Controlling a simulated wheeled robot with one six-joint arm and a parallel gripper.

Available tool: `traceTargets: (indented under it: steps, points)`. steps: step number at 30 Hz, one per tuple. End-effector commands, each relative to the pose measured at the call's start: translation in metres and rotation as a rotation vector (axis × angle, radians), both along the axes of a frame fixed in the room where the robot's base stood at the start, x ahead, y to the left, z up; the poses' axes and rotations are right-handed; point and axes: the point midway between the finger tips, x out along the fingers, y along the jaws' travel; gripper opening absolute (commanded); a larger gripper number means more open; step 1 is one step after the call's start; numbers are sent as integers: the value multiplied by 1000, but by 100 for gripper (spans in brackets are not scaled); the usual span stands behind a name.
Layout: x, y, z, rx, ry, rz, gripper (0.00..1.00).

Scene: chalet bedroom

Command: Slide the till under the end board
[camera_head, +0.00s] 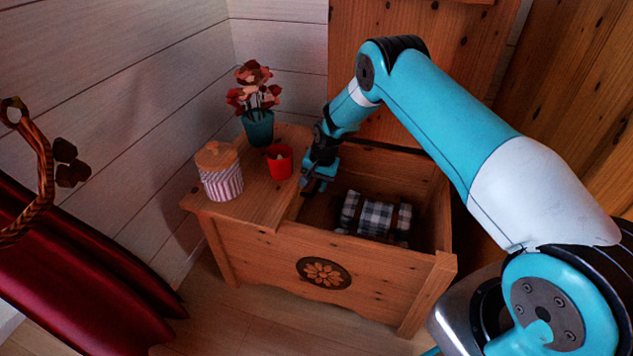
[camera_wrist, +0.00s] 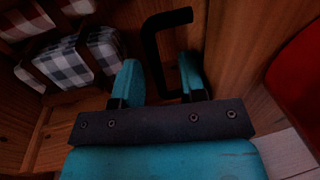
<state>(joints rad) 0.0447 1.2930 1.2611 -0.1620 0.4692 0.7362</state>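The wooden chest (camera_head: 285,250) stands open at its right part, and a fixed end board (camera_head: 245,205) covers its left part. My gripper (camera_head: 313,187) reaches down into the opening beside the end board's right edge. In the wrist view a black bracket handle (camera_wrist: 154,60) stands out from a wooden face (camera_wrist: 228,40), which may be the till. The two teal fingers (camera_wrist: 158,82) are apart on either side of the handle's bar, with gaps showing. I cannot make out the till itself in the head view; my gripper and the shade hide that area.
A plaid roll (camera_head: 375,216) with brown straps lies in the chest, right of my gripper. A striped jar (camera_head: 220,180), a red cup (camera_head: 279,165) and a potted flower (camera_head: 257,125) stand on the end board. The raised lid (camera_head: 350,50) is behind.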

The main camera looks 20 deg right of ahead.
Motion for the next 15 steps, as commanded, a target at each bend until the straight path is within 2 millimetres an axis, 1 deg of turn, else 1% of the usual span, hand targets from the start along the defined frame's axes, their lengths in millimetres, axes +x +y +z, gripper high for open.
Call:
traceTargets:
  steps: [2,5,8,15]
  points:
    - [0,-1,7,-1,-1,0,38]
    - [-2,-3,23,0,-2,0,38]
    - [-4,-6,46,0,-2,0,38]
    - [-12,-15,108,0,-4,-1,38]
